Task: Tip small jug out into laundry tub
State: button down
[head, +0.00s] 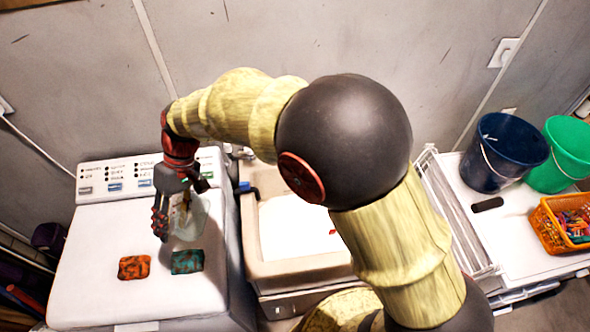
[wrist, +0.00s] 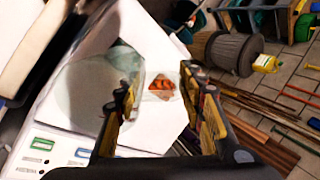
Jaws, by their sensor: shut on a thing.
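The small jug (head: 189,222) is pale, clear and see-through. My gripper (head: 178,207) is shut on it over the white washer top, left of the tub. Whether its base touches the washer is hard to tell, and its contents cannot be made out. In the wrist view the jug (wrist: 80,92) shows as a faint clear round shape by the left finger, and the gripper (wrist: 165,105) has its fingers apart around part of it. The beige laundry tub (head: 256,267) stands right of the washer, with a pale inside, partly hidden by my arm.
An orange patterned block (head: 134,267) and a teal one (head: 187,262) lie on the washer (head: 95,232) near the jug. A blue bucket (head: 503,155), green bucket (head: 562,155) and orange peg basket (head: 548,228) stand far right. A wire rack (head: 455,215) stands beside the tub.

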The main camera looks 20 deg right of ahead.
jog(key=t+h+p, duration=0.1)
jog(key=p, duration=0.1)
jog(key=r+t+h+p, duration=0.1)
jog(key=h+p, duration=0.1)
jog(key=shift+s+a+r+t, duration=0.1)
jog(key=shift+s+r+t, duration=0.05)
jog(key=shift+t, duration=0.25)
jog(key=shift+t+h+p, duration=0.3)
jog(key=shift+h+p, duration=0.2)
jog(key=shift+p, duration=0.15)
jog(key=shift+r+t+h+p, duration=0.5)
jog(key=shift+r+p, duration=0.05)
jog(key=shift+p, duration=0.1)
jog(key=shift+w+f, duration=0.15)
jog(key=shift+w, duration=0.05)
